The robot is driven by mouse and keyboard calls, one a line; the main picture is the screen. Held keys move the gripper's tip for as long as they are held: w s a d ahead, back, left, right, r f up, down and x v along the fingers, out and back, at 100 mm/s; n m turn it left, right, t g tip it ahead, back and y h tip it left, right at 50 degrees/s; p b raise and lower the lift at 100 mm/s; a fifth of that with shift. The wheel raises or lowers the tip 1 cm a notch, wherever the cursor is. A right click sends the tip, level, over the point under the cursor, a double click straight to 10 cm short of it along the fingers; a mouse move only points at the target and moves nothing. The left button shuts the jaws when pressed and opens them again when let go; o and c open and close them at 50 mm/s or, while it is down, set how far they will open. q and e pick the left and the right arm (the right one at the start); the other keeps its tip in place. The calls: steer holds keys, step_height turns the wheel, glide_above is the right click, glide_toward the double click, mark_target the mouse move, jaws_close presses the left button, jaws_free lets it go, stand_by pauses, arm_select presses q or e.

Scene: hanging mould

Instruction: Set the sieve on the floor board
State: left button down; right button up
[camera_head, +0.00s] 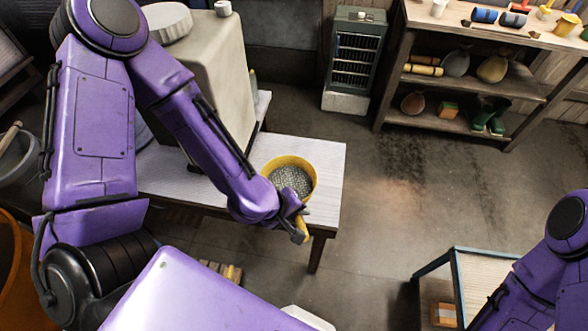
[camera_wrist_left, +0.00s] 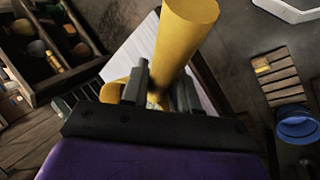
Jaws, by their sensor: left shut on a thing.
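The sieve (camera_head: 290,177), a yellow round rim with a grey mesh, shows in the head view over the right end of the pale table. I cannot tell whether it touches the tabletop. My left gripper (camera_head: 300,230) is shut on its yellow handle at the near side. My right gripper is out of view.
The pale table (camera_head: 328,165) carries a big beige block (camera_head: 215,65). A blue-edged stand (camera_head: 475,270) is at lower right, by my right arm. A blue bucket (camera_wrist_left: 296,124) is near the board. Shelves (camera_head: 470,85) and a dark cabinet (camera_head: 357,55) stand behind. The middle floor is clear.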

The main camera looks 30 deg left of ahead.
mark_target(299, 188)
arm_select(q)
steer(key=w+f+b, duration=0.1)
steer(key=b, duration=0.2)
steer(key=w+a+b, duration=0.1)
steer(key=b, duration=0.2)
steer(key=w+f+b, duration=0.1)
steer(key=w+b, duration=0.1)
steer(key=b, duration=0.2)
steer(key=shift+a+f, duration=0.3)
steer(key=shift+f, duration=0.05)
steer(key=w, duration=0.1)
steer(key=w+a+f, duration=0.1)
steer(key=w+f, duration=0.1)
steer(key=w, duration=0.1)
steer(key=shift+a, duration=0.4)
steer(key=w+f, duration=0.1)
steer(key=w+a+f, duration=0.1)
steer(key=f, duration=0.1)
steer(key=w+f, duration=0.1)
steer(key=shift+w+a+f, duration=0.35)
steer(key=shift+w+f, duration=0.05)
step_height(299, 188, down, 3)
steer(key=shift+w+r, duration=0.1)
steer(key=shift+r, duration=0.05)
steer(key=shift+w+f, duration=0.15)
steer(key=shift+f, duration=0.25)
steer(key=shift+a, duration=0.1)
